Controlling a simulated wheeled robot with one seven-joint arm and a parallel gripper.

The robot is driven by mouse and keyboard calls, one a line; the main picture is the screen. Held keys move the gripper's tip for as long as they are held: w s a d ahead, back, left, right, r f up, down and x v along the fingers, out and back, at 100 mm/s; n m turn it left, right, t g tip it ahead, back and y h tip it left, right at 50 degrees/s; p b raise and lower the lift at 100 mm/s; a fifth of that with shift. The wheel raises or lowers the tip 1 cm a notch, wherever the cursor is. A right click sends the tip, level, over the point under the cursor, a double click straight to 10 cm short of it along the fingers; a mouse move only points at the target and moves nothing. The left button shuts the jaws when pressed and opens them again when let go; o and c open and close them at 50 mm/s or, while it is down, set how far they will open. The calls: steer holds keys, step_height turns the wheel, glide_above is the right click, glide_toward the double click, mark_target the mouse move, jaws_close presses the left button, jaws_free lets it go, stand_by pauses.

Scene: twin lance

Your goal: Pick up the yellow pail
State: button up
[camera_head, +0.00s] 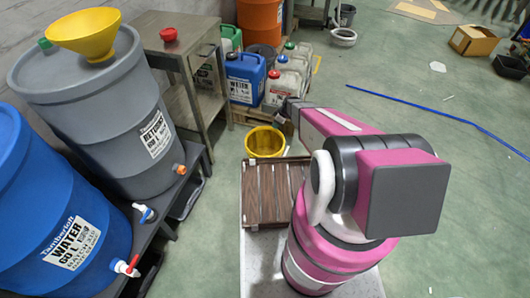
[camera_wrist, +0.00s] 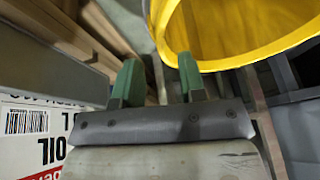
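The yellow pail (camera_head: 262,151) stands open side up just past the far edge of a brown slatted wooden surface in the head view. In the wrist view the pail (camera_wrist: 215,35) fills the upper right, with its rim and inside showing. My gripper (camera_wrist: 160,78) has two green fingers spread apart, with nothing seen held between them. The right finger is close to the pail's rim; I cannot tell whether it touches. In the head view my gripper is mostly hidden by my own arm, just right of the pail.
Blue and white jerrycans (camera_head: 245,78) stand behind the pail. A grey barrel (camera_head: 105,120) with a yellow funnel (camera_head: 86,34) on top and a blue barrel (camera_head: 50,215) stand at left. A metal table (camera_head: 185,38) is at back left.

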mark_target(271, 134)
steer(key=x, duration=0.7)
steer(key=shift+a+f, duration=0.15)
steer(key=shift+a, duration=0.15)
steer(key=shift+c, duration=0.4)
jaws_close()
